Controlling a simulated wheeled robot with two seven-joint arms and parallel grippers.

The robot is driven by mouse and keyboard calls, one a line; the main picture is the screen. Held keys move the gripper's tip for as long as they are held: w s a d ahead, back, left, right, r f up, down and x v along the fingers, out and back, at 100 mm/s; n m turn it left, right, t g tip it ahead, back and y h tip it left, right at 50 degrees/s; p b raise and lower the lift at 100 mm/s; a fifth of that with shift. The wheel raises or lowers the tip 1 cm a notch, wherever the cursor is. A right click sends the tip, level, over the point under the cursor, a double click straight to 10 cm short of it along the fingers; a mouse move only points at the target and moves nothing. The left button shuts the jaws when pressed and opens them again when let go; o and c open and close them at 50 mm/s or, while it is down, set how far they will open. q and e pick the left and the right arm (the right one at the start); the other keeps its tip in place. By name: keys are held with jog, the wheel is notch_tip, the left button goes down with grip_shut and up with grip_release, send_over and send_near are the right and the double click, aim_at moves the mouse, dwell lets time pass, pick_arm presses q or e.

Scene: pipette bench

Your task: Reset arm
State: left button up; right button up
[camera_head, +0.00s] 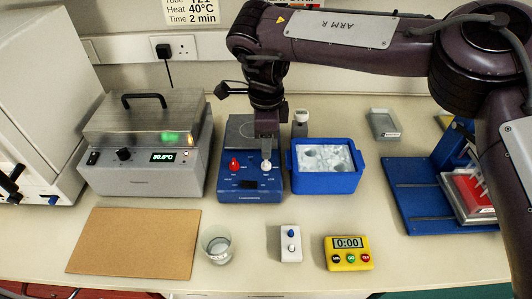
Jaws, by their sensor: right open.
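My right arm comes in from the right and arches over the bench. Its right gripper (267,148) points down over the blue device (250,196), close above or at its white knob (266,166). I cannot tell whether the fingers touch the knob. The gripper is open. The blue device also has a red knob (234,164) and a dark plate (241,130) at its back. My left gripper is not in view.
A metal heater (150,140) stands left, a blue ice tub (326,187) right of the device. A cork mat (132,243), glass beaker (217,244), small switch box (291,243) and yellow timer (348,253) lie in front. A blue rack base (425,208) stands right.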

jog(key=shift+r, duration=0.75)
